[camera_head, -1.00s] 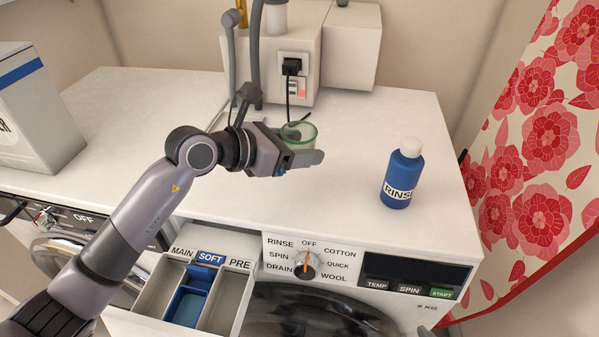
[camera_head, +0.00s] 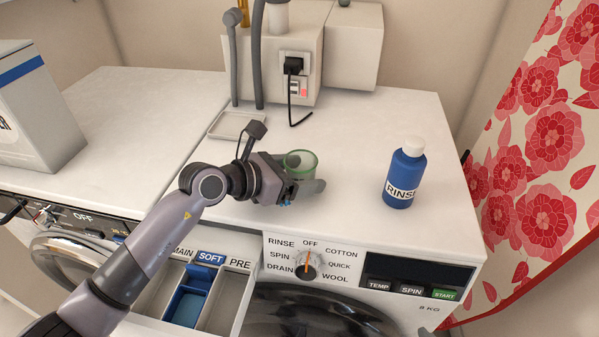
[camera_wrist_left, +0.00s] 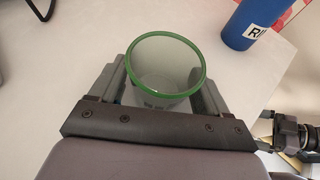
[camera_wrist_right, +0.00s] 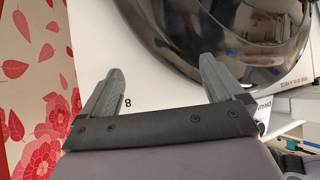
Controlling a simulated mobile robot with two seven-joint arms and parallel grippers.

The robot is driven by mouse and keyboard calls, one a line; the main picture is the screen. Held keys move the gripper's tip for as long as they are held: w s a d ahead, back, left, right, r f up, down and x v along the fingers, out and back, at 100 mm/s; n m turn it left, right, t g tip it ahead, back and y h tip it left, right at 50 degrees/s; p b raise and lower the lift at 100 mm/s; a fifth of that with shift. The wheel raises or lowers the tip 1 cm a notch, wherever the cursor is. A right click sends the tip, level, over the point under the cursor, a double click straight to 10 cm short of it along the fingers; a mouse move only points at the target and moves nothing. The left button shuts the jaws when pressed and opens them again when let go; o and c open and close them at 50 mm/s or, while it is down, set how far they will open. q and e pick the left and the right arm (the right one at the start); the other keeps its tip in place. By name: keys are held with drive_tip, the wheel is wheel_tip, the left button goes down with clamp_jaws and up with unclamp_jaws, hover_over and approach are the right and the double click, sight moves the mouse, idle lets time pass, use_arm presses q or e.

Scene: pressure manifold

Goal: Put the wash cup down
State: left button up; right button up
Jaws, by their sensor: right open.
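The wash cup (camera_head: 301,160) is a clear cup with a green rim, in front of my left gripper (camera_head: 306,180) above the white washer top. In the left wrist view the cup (camera_wrist_left: 165,65) sits upright between the two fingers of my left gripper (camera_wrist_left: 160,85), which are shut on its sides. The near finger hides its lower part in the head view, so I cannot tell whether its base touches the top. My right gripper (camera_wrist_right: 160,85) shows only in its wrist view, open and empty before the washer's front.
A blue RINSE bottle (camera_head: 405,172) stands right of the cup. A shallow grey tray (camera_head: 214,133) lies behind my left wrist. The detergent drawer (camera_head: 240,310) is pulled out in front. A floral curtain (camera_head: 545,150) hangs at right. The washer top between cup and bottle is clear.

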use_arm(q)
drive_tip(key=shift+o, duration=0.3)
drive_tip(key=shift+r, duration=0.1)
drive_tip(key=shift+r, duration=0.15)
drive_tip(key=v, duration=1.2)
drive_tip(key=shift+s, duration=0.1)
